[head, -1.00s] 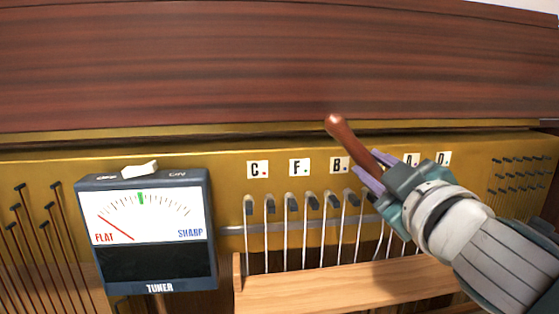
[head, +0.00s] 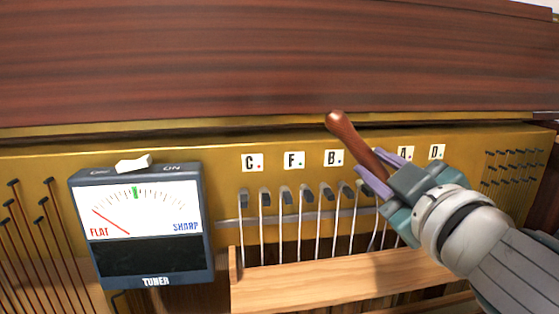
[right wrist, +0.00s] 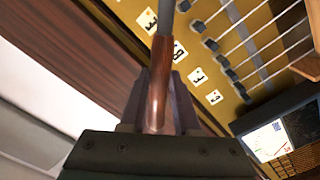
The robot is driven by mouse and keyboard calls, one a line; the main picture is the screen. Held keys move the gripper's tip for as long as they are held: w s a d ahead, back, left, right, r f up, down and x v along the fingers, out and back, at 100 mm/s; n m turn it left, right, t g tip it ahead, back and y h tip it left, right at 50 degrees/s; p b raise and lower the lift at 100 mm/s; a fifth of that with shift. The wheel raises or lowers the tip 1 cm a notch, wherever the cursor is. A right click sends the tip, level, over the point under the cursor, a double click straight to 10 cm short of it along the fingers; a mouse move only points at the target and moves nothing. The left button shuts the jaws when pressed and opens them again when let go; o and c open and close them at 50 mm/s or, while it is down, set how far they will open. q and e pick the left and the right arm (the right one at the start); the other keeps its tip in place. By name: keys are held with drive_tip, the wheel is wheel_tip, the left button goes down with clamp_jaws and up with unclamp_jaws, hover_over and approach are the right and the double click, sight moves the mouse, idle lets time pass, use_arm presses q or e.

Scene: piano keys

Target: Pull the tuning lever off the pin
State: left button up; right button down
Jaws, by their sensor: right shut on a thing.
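The tuning lever (head: 350,135) has a reddish-brown wooden handle with a rounded end, tilted up and left in front of the brass pin panel (head: 205,160). My right gripper (head: 371,163) is shut on the handle. In the right wrist view, the lever's handle (right wrist: 158,95) lies between the fingers of the right gripper (right wrist: 160,78). Its grey metal shaft (right wrist: 166,22) runs out of the top of that view. The shaft's far end is out of sight, so I cannot tell whether it sits on a pin. My left gripper is not in view.
The tuner (head: 140,225) stands at the left, its needle toward FLAT. A row of dark pins with strings (head: 285,195) runs under letter cards such as C (head: 252,162). A wooden rail (head: 330,285) crosses below. A dark wood panel (head: 270,65) is above.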

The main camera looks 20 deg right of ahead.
drive_tip(key=shift+r, duration=0.1)
drive_tip(key=v, duration=0.6)
idle(0.4)
